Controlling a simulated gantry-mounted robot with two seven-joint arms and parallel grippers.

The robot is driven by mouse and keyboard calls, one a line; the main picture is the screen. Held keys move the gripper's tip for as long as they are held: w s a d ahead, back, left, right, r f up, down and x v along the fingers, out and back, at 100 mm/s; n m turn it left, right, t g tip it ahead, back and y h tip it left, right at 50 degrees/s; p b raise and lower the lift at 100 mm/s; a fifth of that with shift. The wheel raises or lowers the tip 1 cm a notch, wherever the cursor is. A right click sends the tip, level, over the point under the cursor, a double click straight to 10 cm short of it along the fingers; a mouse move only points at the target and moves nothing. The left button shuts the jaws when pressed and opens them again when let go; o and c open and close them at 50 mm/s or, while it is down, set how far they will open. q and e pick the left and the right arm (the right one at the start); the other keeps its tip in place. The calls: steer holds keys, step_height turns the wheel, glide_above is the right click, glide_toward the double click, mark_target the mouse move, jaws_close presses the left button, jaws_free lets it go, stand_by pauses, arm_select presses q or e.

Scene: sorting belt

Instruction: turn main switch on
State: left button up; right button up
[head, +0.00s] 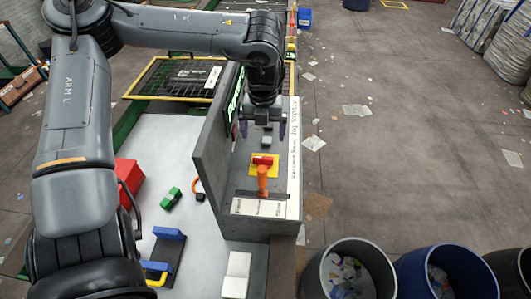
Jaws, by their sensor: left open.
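The main switch (263,161) has a red and orange handle on a yellow plate. It sits inside a grey open housing (209,165) near the middle of the view. The orange part of the handle points toward the bottom of the picture. My left gripper (263,130) hangs just above the switch in the picture, with its two purplish fingers apart and nothing seen between them. A gap shows between the fingers and the handle. A small grey block lies below the gripper, between it and the yellow plate. My right gripper is not in view.
The housing's tall grey wall stands left of the switch. On the pale table left of it lie a red box (129,178), a green block (171,198) and a blue-handled item (169,233). Bins (352,248) stand at lower right. Paper litters the open floor.

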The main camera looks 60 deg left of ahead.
mark_target(263, 157)
arm_select(q)
step_height(263, 157, down, 9)
steer(key=shift+s+d+r, duration=0.1)
steer(key=shift+s+r, duration=0.05)
steer(key=shift+r, duration=0.05)
steer(key=shift+f, duration=0.9)
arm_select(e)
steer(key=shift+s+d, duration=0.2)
arm_select(q)
steer(key=shift+c, duration=0.2)
steer(key=c, duration=1)
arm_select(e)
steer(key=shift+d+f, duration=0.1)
